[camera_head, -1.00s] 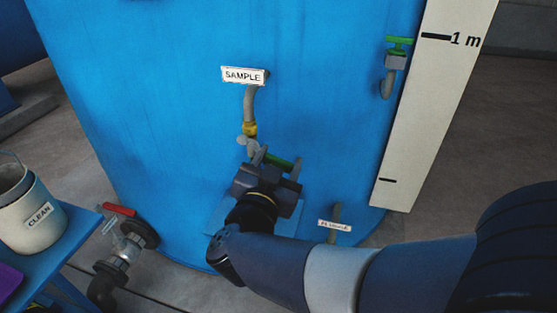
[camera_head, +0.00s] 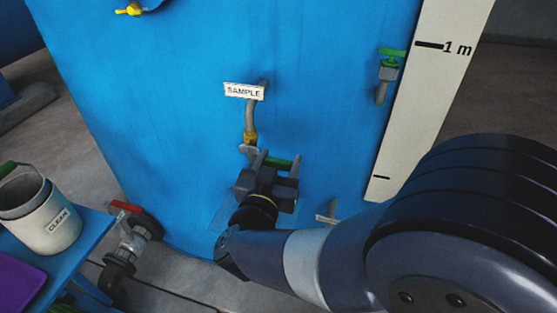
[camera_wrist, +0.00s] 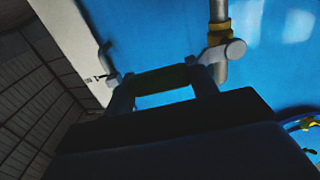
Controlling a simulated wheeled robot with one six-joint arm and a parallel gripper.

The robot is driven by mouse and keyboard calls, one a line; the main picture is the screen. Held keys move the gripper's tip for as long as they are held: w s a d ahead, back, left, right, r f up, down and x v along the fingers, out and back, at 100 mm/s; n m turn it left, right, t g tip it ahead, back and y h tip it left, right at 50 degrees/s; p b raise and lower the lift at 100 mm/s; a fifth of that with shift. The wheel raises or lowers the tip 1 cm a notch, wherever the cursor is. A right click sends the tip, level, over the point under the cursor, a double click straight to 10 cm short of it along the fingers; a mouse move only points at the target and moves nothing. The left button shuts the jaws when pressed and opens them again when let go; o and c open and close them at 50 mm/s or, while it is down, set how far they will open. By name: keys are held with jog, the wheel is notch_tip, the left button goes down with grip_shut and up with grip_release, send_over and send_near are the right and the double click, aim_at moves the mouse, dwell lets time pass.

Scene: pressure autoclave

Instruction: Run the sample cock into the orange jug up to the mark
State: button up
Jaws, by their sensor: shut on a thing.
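The sample cock (camera_head: 250,137) hangs on a grey pipe with a yellow collar, below the SAMPLE label (camera_head: 244,91) on the blue tank. Its green handle (camera_head: 279,163) lies between the two fingers of my gripper (camera_head: 277,167), which is shut on it. In the wrist view the green handle (camera_wrist: 163,79) spans the fingers, with the grey cock body (camera_wrist: 222,53) just to the right. No orange jug shows in any view.
A CLEAN-labelled whitish pail (camera_head: 45,222) and a purple thing (camera_head: 18,280) stand on a blue table at left. A red-handled valve (camera_head: 128,222) juts from the tank's lower left. A green-handled tap (camera_head: 390,70) is at right beside the 1 m gauge board (camera_head: 425,110).

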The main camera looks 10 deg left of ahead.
jog(key=o, duration=1.1)
jog(key=shift+s, duration=0.1)
jog(key=s, duration=1)
jog(key=shift+s+a, duration=0.3)
jog(key=shift+a, duration=0.1)
